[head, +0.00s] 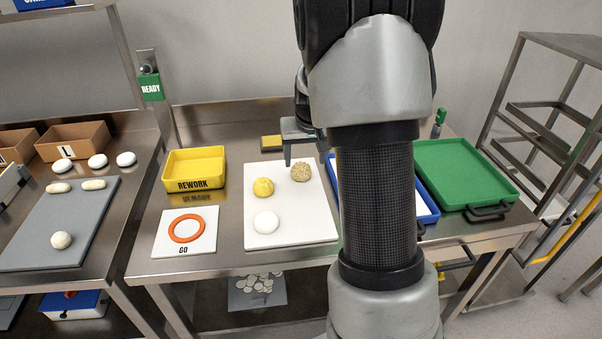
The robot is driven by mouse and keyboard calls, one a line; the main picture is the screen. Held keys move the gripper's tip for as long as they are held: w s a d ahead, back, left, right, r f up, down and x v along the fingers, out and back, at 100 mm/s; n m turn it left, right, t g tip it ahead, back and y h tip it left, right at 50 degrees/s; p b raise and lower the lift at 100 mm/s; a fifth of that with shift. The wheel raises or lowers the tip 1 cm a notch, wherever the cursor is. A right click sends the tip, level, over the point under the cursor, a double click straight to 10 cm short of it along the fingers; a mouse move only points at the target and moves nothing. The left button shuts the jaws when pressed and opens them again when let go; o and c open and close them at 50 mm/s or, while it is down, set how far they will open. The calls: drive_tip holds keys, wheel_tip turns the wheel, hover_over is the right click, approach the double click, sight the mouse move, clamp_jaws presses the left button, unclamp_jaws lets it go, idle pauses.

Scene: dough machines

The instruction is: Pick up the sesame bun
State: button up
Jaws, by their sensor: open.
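The sesame bun (301,172) is a round, tan, speckled ball. It lies at the back right of a white board (290,225) on the steel table. A yellow bun (263,187) and a plain white bun (266,222) lie on the same board, to its left and front. My gripper (288,162) is at the back edge of the board, just left of the sesame bun in the picture. It is open, and nothing shows between its fingers. Part of it is hidden behind my arm.
A yellow REWORK bin (195,169) and a GO card with an orange ring (186,229) are on the left. A blue-rimmed tray (429,211) is partly hidden behind my arm. A green tray (462,170) is on the right.

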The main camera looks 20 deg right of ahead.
sight(301, 166)
drive_tip(key=x, duration=0.3)
drive_tip(key=b+x, duration=0.1)
drive_tip(key=x, duration=0.1)
drive_tip(key=shift+w+a+f, duration=0.1)
drive_tip(key=shift+w+a, duration=0.15)
drive_tip(key=shift+a, duration=0.05)
drive_tip(key=c, duration=1.2)
